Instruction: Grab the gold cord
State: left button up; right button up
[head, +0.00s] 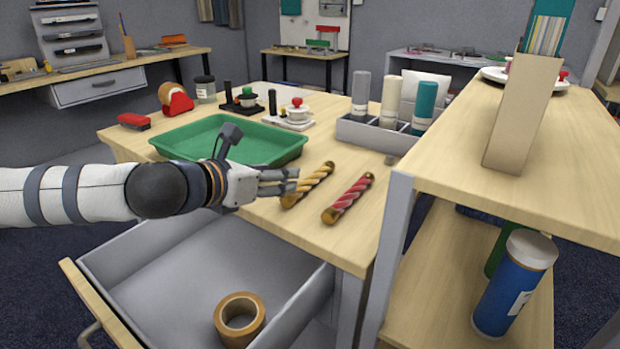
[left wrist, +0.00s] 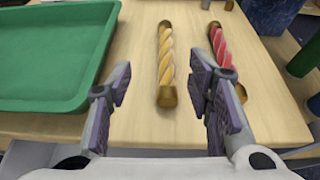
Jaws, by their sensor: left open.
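The gold cord (head: 308,185) is a twisted yellow rod with brassy ends, lying on the wooden table right of the green tray. It also shows in the left wrist view (left wrist: 166,60), lying lengthwise between the lines of my open fingers. My left gripper (head: 292,181) is open at the near left side of the gold cord; in the left wrist view its fingertips (left wrist: 161,85) stand on either side of the cord's near part, with gaps. A similar red cord (head: 348,198) lies just to the right, close to the right finger in the left wrist view (left wrist: 226,62). My right gripper is not in view.
The green tray (head: 213,119) is left of the cords. An open drawer (head: 170,279) below the table edge holds a tape roll (head: 239,318). A grey rack (head: 372,138) with bottles stands behind. A wooden shelf (head: 440,160) rises at the right.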

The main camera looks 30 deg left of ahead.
aim_at(305, 181)
pick_arm(q)
jog(key=x, duration=0.3)
jog(key=f+b+x, duration=0.1)
jog(key=x, duration=0.2)
jog(key=d+b+x, duration=0.1)
jog(key=x, duration=0.2)
jog(key=shift+s+f, duration=0.35)
jog(key=shift+w, duration=0.25)
jog(key=shift+r, duration=0.15)
pick_arm(e)
jog(key=shift+g, duration=0.7)
jog(key=s+f, duration=0.3)
jog(key=shift+s+d+f, duration=0.1)
jog(key=shift+s+f, duration=0.1)
pick_arm(q)
grip_shut()
